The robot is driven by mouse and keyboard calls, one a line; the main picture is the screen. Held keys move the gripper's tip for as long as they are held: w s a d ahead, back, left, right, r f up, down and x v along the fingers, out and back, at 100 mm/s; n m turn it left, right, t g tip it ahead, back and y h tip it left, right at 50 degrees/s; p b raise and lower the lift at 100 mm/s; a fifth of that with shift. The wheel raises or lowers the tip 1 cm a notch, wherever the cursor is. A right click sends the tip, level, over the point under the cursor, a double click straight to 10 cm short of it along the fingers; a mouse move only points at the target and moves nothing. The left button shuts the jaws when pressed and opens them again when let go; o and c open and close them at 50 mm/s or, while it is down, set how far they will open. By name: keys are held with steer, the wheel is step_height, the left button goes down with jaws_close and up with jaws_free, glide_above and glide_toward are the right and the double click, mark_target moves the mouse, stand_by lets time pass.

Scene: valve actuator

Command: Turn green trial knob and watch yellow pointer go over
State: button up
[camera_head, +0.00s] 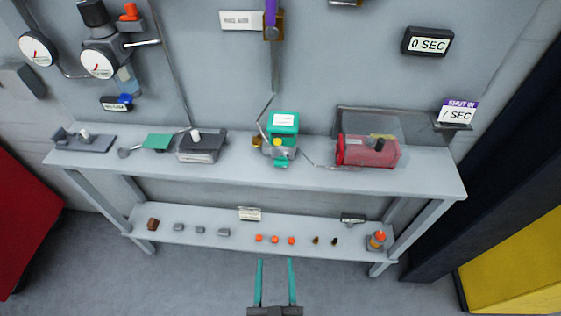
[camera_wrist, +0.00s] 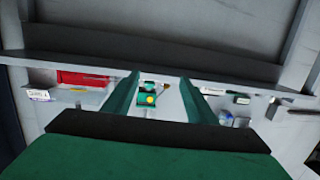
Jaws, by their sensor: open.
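A green actuator (camera_head: 284,122) with a white label stands on the upper shelf, in the middle of the bench. Below its label is a small yellow part (camera_head: 277,141), and a lower green part (camera_head: 282,161) juts forward. I cannot tell which part is the trial knob, nor which way a pointer faces. In the wrist view, the green actuator (camera_wrist: 145,111) and its round yellow spot (camera_wrist: 150,99) show between my fingers. My gripper (camera_head: 275,259) is open and empty, with two green fingers apart, in front of the lower shelf; it also shows in the wrist view (camera_wrist: 159,78).
A red box (camera_head: 368,151) stands right of the actuator, with a dark block (camera_head: 201,146) to its left. Small orange and grey parts line the lower shelf (camera_head: 180,238). Gauges (camera_head: 98,62) and a "0 SEC" sign (camera_head: 427,42) are on the wall panel.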

steer(key=w+r+t, duration=0.1)
steer(key=w+r, duration=0.3)
steer(key=w, duration=0.7)
steer(key=m+h, duration=0.1)
steer(key=h, duration=0.1)
glide_toward(281, 165)
steer(key=shift+t, duration=0.3)
steer(key=w, duration=0.6)
steer(key=w+d, duration=0.1)
steer(key=w, duration=0.2)
steer(key=shift+w+f, duration=0.1)
steer(key=shift+w, duration=0.2)
steer(key=shift+w+d, duration=0.15)
steer(key=shift+w, duration=0.45)
